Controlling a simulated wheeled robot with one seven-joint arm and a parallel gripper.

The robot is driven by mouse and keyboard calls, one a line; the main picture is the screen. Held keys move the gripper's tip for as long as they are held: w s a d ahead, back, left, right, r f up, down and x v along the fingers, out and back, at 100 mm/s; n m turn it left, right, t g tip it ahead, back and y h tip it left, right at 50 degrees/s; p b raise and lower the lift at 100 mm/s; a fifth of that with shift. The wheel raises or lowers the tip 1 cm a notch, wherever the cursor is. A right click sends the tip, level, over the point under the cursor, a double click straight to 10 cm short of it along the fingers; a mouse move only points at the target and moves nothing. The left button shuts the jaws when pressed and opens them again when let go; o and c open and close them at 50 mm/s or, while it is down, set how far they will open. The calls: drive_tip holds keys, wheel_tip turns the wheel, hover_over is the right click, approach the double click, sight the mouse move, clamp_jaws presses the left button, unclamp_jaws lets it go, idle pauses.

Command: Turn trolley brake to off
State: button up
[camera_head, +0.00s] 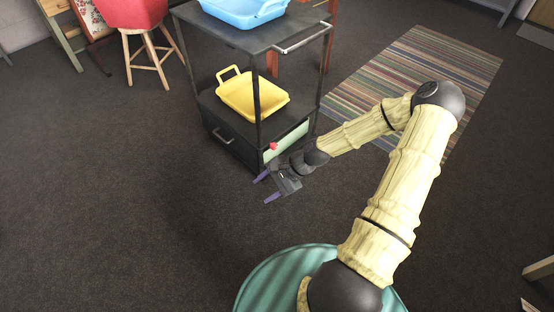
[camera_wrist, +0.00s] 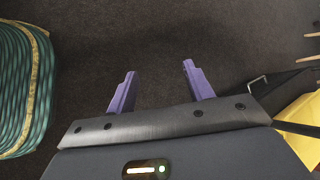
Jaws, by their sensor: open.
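The black trolley (camera_head: 205,42) stands at the upper middle of the head view, with an upper shelf, a lower shelf and a drawer-like base with a metal handle. A small red part (camera_head: 273,146), which may be the brake, shows at its near right corner beside a pale green panel (camera_head: 288,141). My gripper (camera_head: 263,190) is just below and in front of that corner, with its purple fingers apart and empty. In the wrist view the fingers (camera_wrist: 157,85) point over bare floor. Part of the trolley (camera_wrist: 285,83) shows at the right there; the red part is not visible.
A blue tray (camera_head: 245,18) is on the upper shelf and a yellow tray (camera_head: 254,101) on the lower. A red-seated stool (camera_head: 140,45) stands to the left. A striped rug (camera_head: 425,75) lies to the right. The dark floor left of my gripper is clear.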

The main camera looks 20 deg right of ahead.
drive_tip(key=w+d+f+m+t+y+b, duration=0.1)
drive_tip(key=w+f+m+t+y+b, duration=0.2)
drive_tip(key=f+b, duration=0.35)
drive_tip(key=w+d+f+m+t+h+b, duration=0.1)
drive_tip(key=w+d+f+m+t+b, duration=0.2)
drive_tip(key=d+m+t+b, duration=0.1)
drive_tip(key=w+d+f+m+t+h+b, duration=0.1)
drive_tip(key=w+d+f+m+t+b, duration=0.1)
drive_tip(key=d+b, duration=0.5)
drive_tip(key=w+d+f+m+t+h+b, duration=0.1)
drive_tip(key=w+d+f+m+t+b, duration=0.2)
drive_tip(key=d+f+m+t+b, duration=0.2)
drive_tip(key=d+m+b, duration=0.1)
drive_tip(key=d+m, duration=0.2)
drive_tip(key=shift+w+d+f+t+h, duration=0.2)
drive_tip(key=shift+w+d+t+h, duration=0.05)
drive_tip(key=shift+w+t+h, duration=0.1)
drive_tip(key=shift+w, duration=0.1)
